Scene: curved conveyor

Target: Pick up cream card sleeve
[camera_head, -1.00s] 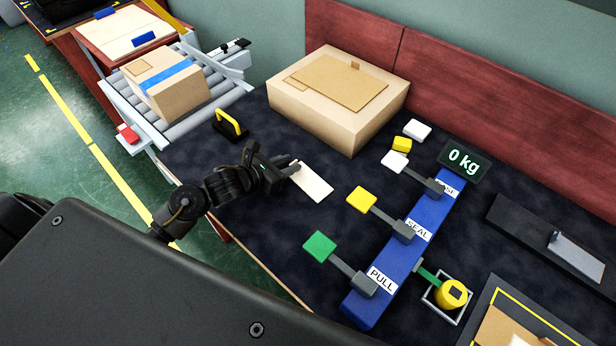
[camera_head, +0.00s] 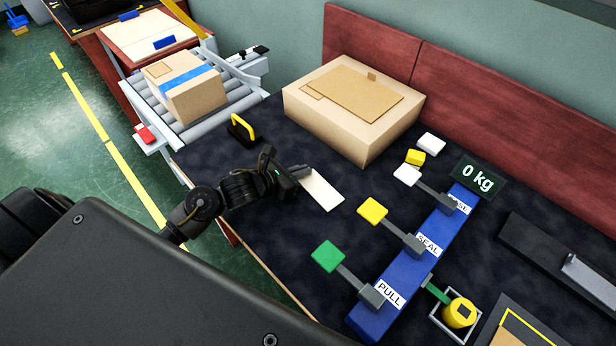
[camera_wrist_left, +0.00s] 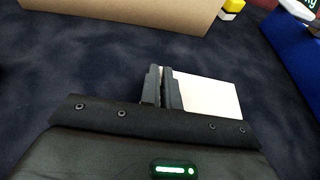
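The cream card sleeve (camera_head: 323,190) is a flat pale rectangle at the dark table, left of the yellow lever. It also shows in the left wrist view (camera_wrist_left: 210,98), right of the fingers. My left gripper (camera_head: 295,174) is at the sleeve's left end. In the left wrist view the fingers (camera_wrist_left: 162,88) are close together, with a thin pale strip between them; they look shut on the sleeve's edge. The right finger hides part of that edge. I cannot tell whether the sleeve is clear of the table. My right gripper is not in view.
A large cardboard box (camera_head: 345,130) stands behind the sleeve. A yellow-handled tool (camera_head: 241,127) lies behind my left arm. A blue lever bar (camera_head: 408,268) with green, yellow and white paddles is to the right. A roller conveyor (camera_head: 215,115) carries a taped box (camera_head: 186,88).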

